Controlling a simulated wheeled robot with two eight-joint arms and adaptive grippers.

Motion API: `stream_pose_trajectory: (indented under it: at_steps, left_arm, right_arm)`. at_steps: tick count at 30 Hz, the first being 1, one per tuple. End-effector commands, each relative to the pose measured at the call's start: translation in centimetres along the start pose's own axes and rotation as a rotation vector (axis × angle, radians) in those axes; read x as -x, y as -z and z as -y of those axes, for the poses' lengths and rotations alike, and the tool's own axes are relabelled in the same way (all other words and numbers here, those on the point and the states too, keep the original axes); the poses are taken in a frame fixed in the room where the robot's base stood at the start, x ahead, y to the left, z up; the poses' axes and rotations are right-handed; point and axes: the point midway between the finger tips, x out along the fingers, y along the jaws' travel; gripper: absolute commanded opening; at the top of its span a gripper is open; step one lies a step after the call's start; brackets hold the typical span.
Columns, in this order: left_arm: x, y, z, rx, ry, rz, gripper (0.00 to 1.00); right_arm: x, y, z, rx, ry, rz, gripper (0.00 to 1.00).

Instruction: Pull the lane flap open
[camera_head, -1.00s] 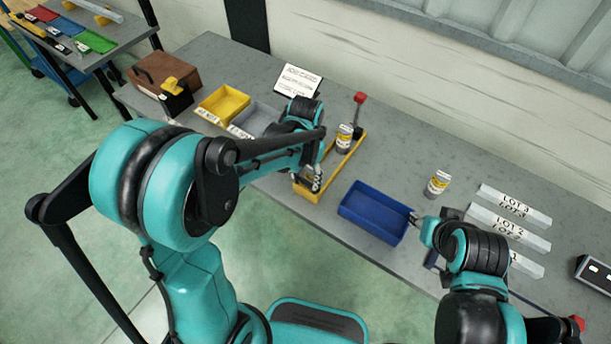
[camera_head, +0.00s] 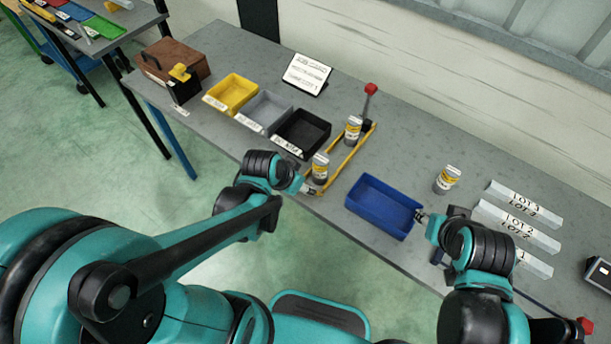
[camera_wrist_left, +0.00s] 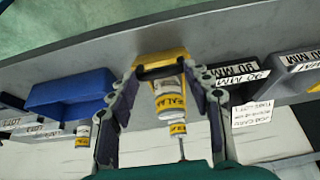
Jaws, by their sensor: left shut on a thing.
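The yellow lane (camera_head: 352,158) runs from the table's front edge back to a post with a red top (camera_head: 370,90). One labelled canister (camera_head: 352,130) stands in its far part and another (camera_head: 320,168) near its front end. My left gripper (camera_head: 308,188) is at the lane's front end, low by the table edge. In the left wrist view its fingers (camera_wrist_left: 162,72) close around a dark strip at the yellow end, which looks like the lane flap (camera_wrist_left: 160,70). A canister (camera_wrist_left: 169,100) shows behind it. My right gripper (camera_head: 423,215) is at the blue bin's right rim; its fingers are too small to read.
The blue bin (camera_head: 362,211) stands right of the lane. Black (camera_head: 318,120), grey (camera_head: 285,102) and yellow (camera_head: 247,85) bins stand to its left. A loose canister (camera_head: 447,180) and white lot strips (camera_head: 515,225) are on the right. A sign (camera_head: 308,72) stands behind.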

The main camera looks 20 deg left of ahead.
Motion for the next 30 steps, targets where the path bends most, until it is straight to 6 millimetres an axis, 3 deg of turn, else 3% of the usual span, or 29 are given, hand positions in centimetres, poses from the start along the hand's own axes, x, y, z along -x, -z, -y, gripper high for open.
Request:
stream_pose_trajectory:
  at_steps: [6,18,26,30]
  left_arm:
    - [-0.6,-2.9,-0.1,0.005,-0.003,-0.202,0.0]
    - [-2.0,-6.0,-0.2,0.0,-0.009,-0.19,0.01]
    - [-1.7,-5.7,-0.1,0.0,-0.006,-0.192,0.69]
    - [-1.7,-5.8,-0.1,0.0,-0.005,-0.191,0.69]
  right_arm:
    - [-1.7,-1.2,0.0,0.0,0.0,0.0,0.4]
    - [-3.9,-2.8,0.0,0.0,0.0,0.0,0.4]
    - [-3.6,-2.6,0.0,0.0,0.0,0.0,0.4]
    - [-3.6,-2.6,0.0,0.0,0.0,0.0,0.4]
